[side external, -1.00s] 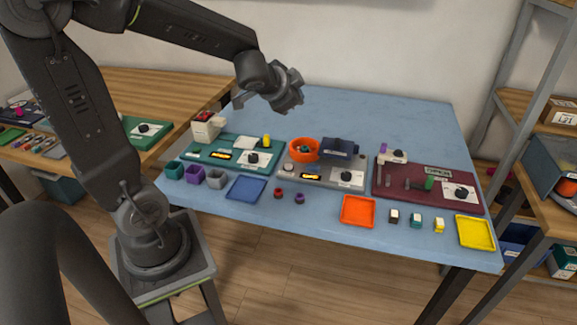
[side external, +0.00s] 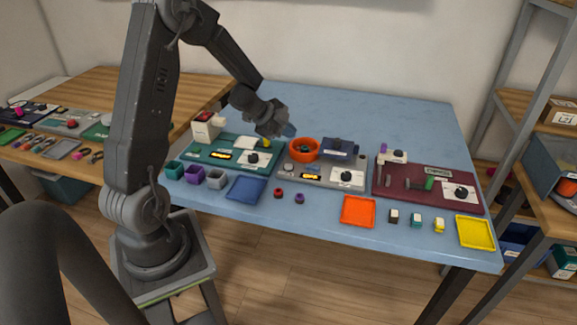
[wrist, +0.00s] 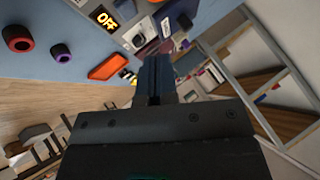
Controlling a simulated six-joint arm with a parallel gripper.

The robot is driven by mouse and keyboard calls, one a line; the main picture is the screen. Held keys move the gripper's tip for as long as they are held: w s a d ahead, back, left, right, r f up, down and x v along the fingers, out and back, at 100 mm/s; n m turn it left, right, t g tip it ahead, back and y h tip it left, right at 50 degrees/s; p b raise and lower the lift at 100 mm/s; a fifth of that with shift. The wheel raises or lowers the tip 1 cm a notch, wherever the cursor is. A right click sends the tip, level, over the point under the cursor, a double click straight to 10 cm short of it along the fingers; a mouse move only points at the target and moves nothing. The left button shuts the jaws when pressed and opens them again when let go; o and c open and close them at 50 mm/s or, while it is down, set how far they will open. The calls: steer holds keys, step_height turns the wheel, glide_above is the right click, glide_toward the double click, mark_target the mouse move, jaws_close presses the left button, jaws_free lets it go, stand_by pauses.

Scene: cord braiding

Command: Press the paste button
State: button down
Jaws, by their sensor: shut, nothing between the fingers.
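No label reading "paste" is legible, so I cannot tell which control is the paste button. The grey panel (side external: 325,182) in the middle carries a small round button (side external: 289,167), a lit display (side external: 311,177), a dark dial (side external: 347,176), an orange bowl (side external: 304,150) and a dark blue block (side external: 340,148). In the wrist view a display (wrist: 104,17) reads OFF. My gripper (side external: 290,131) is above the table, just left of the orange bowl, apart from the panels. Its fingers show shut and empty in the wrist view (wrist: 154,80).
A teal panel (side external: 200,158) with a white box (side external: 207,128) lies left; a maroon panel (side external: 400,197) lies right. Small cups, blue (side external: 246,189), orange-red (side external: 358,211) and yellow (side external: 475,233) trays and small blocks line the front. The blue table's back is clear.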

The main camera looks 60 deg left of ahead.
mark_target(288, 167)
steer(key=shift+f, duration=0.1)
steer(key=shift+f, duration=4.3)
steer(key=shift+f, duration=0.15)
steer(key=shift+f, duration=0.25)
steer(key=shift+f, duration=0.5)
steer(key=shift+r, duration=0.9)
steer(key=shift+r, duration=2.55)
